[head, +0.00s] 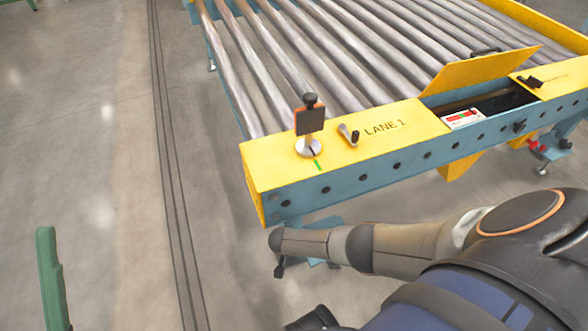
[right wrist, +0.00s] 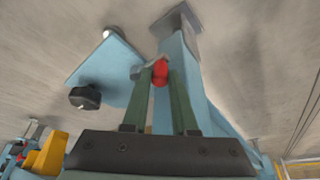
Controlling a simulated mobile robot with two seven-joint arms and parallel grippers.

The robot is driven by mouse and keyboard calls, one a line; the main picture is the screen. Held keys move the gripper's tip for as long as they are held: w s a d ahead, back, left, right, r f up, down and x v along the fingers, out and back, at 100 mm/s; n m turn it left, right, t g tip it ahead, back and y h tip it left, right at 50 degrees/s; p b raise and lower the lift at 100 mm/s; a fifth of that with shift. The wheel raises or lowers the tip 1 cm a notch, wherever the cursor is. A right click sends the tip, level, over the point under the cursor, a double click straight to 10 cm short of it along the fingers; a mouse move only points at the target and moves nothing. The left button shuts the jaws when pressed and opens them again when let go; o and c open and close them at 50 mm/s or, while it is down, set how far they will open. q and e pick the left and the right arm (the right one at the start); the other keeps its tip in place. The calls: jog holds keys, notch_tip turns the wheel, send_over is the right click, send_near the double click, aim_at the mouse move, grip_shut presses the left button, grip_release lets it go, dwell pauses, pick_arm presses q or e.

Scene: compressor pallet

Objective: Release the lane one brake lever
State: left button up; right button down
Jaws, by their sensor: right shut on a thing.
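In the right wrist view my right gripper (right wrist: 161,72) has its two green fingers closed on a small red lever end (right wrist: 160,74). The lever sits at a light blue leg (right wrist: 185,75) of the conveyor frame, and the fingers hide part of it. In the head view my right arm reaches across to the front of lane 1 (head: 350,180) and hides the gripper and this lever. A similar red lever (head: 535,146) shows by another leg at the right.
A yellow flap (head: 480,72) stands raised over an open bay. A green object (head: 51,280) is at lower left.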

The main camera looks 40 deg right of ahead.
jog(key=s+n+y, duration=0.1)
jog(key=n, duration=0.3)
jog(key=s+d+n+t+y+p, duration=0.1)
jog(key=s+n, duration=0.1)
jog(key=n, duration=0.2)
jog(key=s+d+n+t+y+p, duration=0.1)
jog(key=s+n+y, duration=0.1)
jog(key=n, duration=0.2)
jog(key=shift+s+d+f, duration=0.1)
jog(key=shift+d+f, duration=0.05)
jog(key=shift+f, duration=0.05)
jog(key=n+b, duration=0.1)
jog(key=d+n+y+b, duration=0.1)
jog(key=n+b, duration=0.2)
jog(key=b, duration=0.1)
jog(key=shift+s+d+n+g+y, duration=0.3)
jog(key=shift+s+d+y, duration=0.05)
jog(key=shift+s+y, duration=0.05)
pick_arm(q)
jog(key=shift+g, duration=0.3)
jog(key=shift+w+d+f+b, duration=0.15)
jog(key=shift+f+b, duration=0.4)
jog(key=shift+f, duration=0.85)
jog(key=shift+d+f+b, duration=0.2)
jog(key=shift+f+b, duration=0.3)
jog(key=shift+f, duration=0.9)
pick_arm(e)
jog(key=shift+s+d+r+n, duration=0.1)
jog(key=shift+d+n, duration=0.1)
jog(key=shift+n, duration=0.4)
